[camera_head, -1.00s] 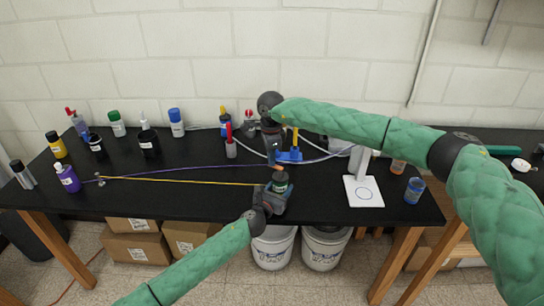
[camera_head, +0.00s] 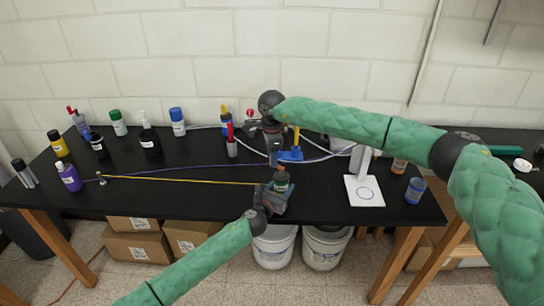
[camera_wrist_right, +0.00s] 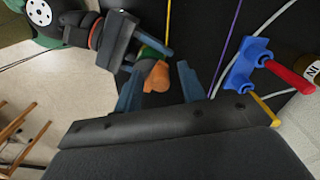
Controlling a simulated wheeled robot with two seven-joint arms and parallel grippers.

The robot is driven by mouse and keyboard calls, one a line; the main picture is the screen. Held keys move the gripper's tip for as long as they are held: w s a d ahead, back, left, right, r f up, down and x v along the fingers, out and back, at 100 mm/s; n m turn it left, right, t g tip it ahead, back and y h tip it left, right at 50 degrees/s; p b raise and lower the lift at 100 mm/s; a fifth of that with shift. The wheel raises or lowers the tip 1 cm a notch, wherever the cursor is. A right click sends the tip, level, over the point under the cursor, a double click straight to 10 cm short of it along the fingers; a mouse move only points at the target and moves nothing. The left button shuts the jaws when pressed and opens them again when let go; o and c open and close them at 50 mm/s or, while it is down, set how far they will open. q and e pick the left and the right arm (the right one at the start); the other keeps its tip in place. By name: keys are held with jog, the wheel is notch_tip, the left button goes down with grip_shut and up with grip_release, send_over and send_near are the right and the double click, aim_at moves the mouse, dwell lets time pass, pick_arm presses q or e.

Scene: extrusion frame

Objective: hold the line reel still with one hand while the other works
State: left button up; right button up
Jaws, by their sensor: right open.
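The line reel (camera_head: 281,182), dark green with an orange-brown knob on top, stands near the front edge of the black table. My left gripper (camera_head: 277,195) reaches it from the front, its fingers around the reel's lower part and seemingly closed on it. The reel's orange knob (camera_wrist_right: 156,76) shows between the fingers in the right wrist view. My right gripper (camera_head: 273,155) is open and empty behind and above the reel, pointing at the knob. A yellow line (camera_head: 185,181) runs from the reel to a small post (camera_head: 101,179) at the left.
A white stand (camera_head: 364,190) and a blue jar (camera_head: 415,190) are right. A purple line (camera_head: 190,168) crosses behind the yellow one.

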notch_tip(320, 180, up, 12)
dwell(0.5)
jog(key=shift+f, duration=0.1)
dwell(0.6)
pick_arm(q)
jog(key=o, duration=1.1)
jog(key=shift+s, duration=0.1)
jog(key=v, duration=1.1)
jog(key=shift+s+a, duration=0.2)
jog(key=shift+s, duration=0.2)
